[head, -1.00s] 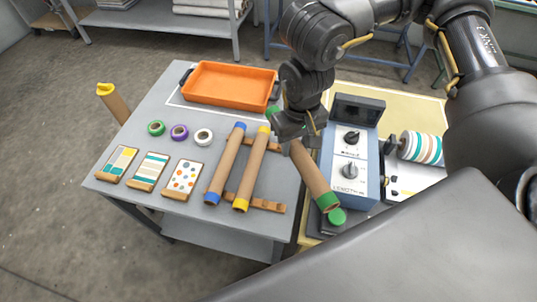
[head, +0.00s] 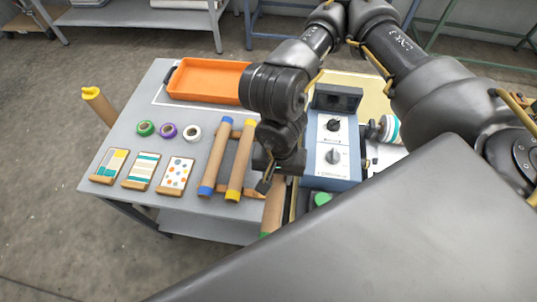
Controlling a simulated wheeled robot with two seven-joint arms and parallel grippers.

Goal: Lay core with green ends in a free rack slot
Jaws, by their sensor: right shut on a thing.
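The core with green ends (head: 273,208) is a brown tube. My right gripper (head: 268,184) is shut on it and hides its upper part; one green end shows at the bottom. The gripper and core are just right of the wooden rack (head: 254,194), and I cannot tell whether the core touches it. The rack holds a core with blue ends (head: 215,157) and a core with yellow ends (head: 241,160), side by side. The rack's right part is hidden behind my gripper and the held core. My left gripper is not in view.
An orange tray (head: 208,80) stands at the back of the grey table (head: 150,110). Green, purple and white tape rolls (head: 168,131) and several pattern cards (head: 142,170) lie to the left. A blue control box (head: 332,155) with knobs stands close right of my gripper.

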